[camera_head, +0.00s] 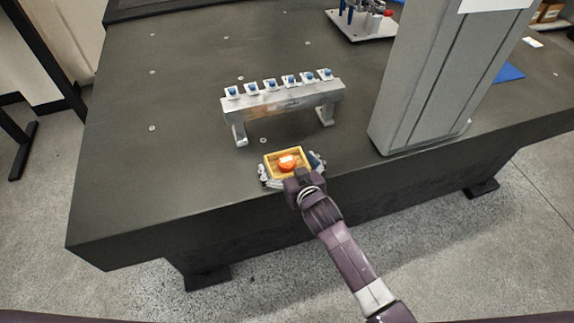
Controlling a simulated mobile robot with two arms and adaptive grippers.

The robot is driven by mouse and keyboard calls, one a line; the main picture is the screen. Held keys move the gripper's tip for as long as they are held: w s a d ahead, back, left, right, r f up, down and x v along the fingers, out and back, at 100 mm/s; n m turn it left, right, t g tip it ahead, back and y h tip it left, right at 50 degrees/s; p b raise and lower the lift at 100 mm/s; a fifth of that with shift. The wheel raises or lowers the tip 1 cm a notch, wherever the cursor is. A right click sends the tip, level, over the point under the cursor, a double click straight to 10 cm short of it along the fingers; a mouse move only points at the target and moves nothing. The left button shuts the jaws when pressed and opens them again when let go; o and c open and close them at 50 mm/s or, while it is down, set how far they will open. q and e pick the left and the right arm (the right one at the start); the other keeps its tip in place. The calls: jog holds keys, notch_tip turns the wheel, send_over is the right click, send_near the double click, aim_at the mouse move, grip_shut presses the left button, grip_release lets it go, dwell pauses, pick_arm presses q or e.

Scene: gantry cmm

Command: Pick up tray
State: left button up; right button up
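A small yellow tray (269,159) is at the front edge of the dark table. An orange-red round part (287,162) with a pale spot on top is in it. My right gripper (291,174) is at the tray, its arm reaching in from the lower right. Grey finger parts show at the tray's left and right sides. I cannot tell whether they touch or press on it. The wrist hides part of the tray's near side. My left gripper is not in view.
A grey metal bridge-shaped rack (285,101) with several blue-and-white pieces on top stands behind the tray. A thick grey gantry column (435,80) rises to the right. The dark table (160,170) is clear on the left. A fixture plate (362,26) is at the back.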

jog(key=c, duration=1)
jog(key=shift+c, duration=0.2)
